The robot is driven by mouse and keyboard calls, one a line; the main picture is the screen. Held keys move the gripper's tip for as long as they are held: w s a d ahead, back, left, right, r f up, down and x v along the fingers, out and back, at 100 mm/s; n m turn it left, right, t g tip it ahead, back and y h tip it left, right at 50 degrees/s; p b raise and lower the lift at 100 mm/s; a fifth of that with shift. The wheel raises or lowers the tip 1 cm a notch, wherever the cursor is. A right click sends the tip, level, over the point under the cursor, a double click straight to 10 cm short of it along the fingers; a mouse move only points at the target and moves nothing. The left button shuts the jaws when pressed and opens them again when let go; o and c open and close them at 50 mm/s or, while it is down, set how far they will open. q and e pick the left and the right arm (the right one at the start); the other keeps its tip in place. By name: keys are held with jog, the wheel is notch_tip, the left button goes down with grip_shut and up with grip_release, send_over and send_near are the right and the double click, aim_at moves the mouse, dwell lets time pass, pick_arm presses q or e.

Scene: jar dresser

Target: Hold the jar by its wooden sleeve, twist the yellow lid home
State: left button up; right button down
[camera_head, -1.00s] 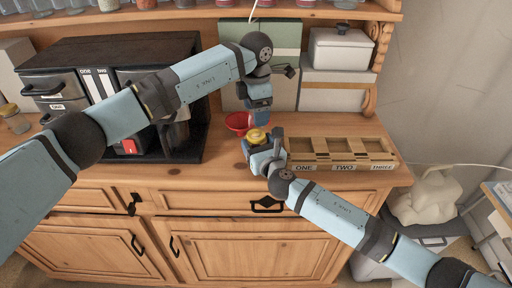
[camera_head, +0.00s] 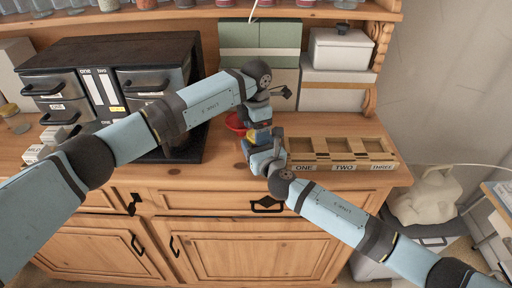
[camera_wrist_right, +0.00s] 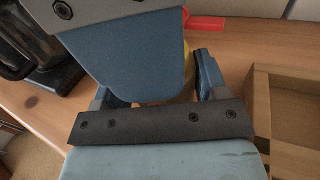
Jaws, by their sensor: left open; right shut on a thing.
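The yellow lid (camera_head: 251,135) is mostly covered in the head view. A sliver of yellow (camera_wrist_right: 189,72) shows in the right wrist view behind a blue finger. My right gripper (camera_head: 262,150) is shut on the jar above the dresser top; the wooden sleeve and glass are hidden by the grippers. My left gripper (camera_head: 256,132) is open, lowered from above at the lid, with its fingers down beside it. A large blue part of it fills the middle of the right wrist view. I cannot tell whether it touches the lid or how the lid sits.
A wooden tray (camera_head: 341,167) with compartments labelled ONE, TWO and THREE is close on the right. A black drawer unit (camera_head: 118,70) is at the left. Boxes (camera_head: 337,86) stand at the back.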

pick_arm(q)
jog(key=shift+f, duration=0.45)
jog(key=c, duration=1)
jog(key=shift+o, duration=0.2)
jog(key=m, duration=0.3)
jog(key=o, duration=1)
